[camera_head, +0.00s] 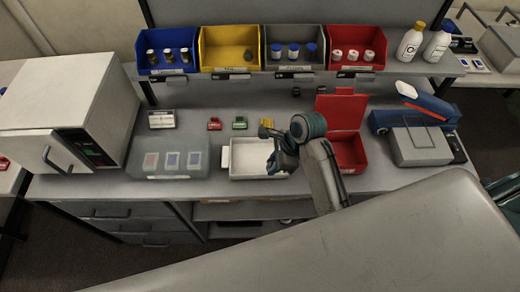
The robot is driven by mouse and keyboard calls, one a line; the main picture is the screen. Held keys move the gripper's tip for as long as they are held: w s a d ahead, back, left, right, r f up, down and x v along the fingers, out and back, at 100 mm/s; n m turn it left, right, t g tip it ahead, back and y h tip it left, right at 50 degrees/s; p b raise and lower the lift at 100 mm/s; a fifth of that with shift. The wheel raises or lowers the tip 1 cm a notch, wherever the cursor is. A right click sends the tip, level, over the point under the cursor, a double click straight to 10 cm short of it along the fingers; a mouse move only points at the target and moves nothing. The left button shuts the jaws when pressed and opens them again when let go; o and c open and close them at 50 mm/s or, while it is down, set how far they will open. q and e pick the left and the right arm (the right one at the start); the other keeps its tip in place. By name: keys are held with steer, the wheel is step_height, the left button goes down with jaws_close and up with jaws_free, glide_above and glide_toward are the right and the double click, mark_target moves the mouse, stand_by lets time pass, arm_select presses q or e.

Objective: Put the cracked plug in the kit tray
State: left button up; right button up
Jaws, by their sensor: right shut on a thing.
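The white kit tray (240,161) sits on the bench in the middle of the head view. My right gripper (274,170) hangs over the right part of this tray, pointing down. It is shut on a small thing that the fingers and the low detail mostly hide. I cannot tell whether this is the cracked plug, and no crack can be made out. The gripper and wrist cover the tray's upper right part. I cannot tell whether the held thing touches the tray floor. My left gripper is not in view.
An open red box (351,149) stands close right of my right arm. A translucent case (175,160) lies left of the tray. Blue, yellow, grey and red bins line the shelf behind; the yellow bin (229,42) holds a small dark piece. A white oven-like box (62,110) stands left.

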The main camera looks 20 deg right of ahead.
steer(key=p, duration=0.1)
glide_toward(257, 160)
steer(key=shift+s+a+f, duration=0.35)
steer(key=shift+a, duration=0.15)
steer(key=shift+s+a+f, duration=0.35)
steer(key=shift+a, duration=0.15)
steer(key=shift+w+a+f+p, duration=0.1)
steer(key=shift+w+f+p, duration=0.05)
steer(key=shift+w, duration=0.35)
steer(key=shift+w+a+f+p, duration=0.1)
steer(key=shift+w+p, duration=0.05)
steer(key=shift+w, duration=0.3)
steer(key=shift+w+f, duration=0.1)
step_height(257, 160, down, 3)
steer(key=shift+r+p, duration=0.1)
steer(key=shift+p, duration=0.75)
steer(key=shift+f, duration=0.3)
steer(key=o, duration=0.6)
steer(key=shift+f, duration=0.15)
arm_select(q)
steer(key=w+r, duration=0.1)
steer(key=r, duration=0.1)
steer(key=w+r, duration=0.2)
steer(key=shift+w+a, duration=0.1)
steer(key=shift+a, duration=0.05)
arm_select(e)
steer(key=o, duration=0.4)
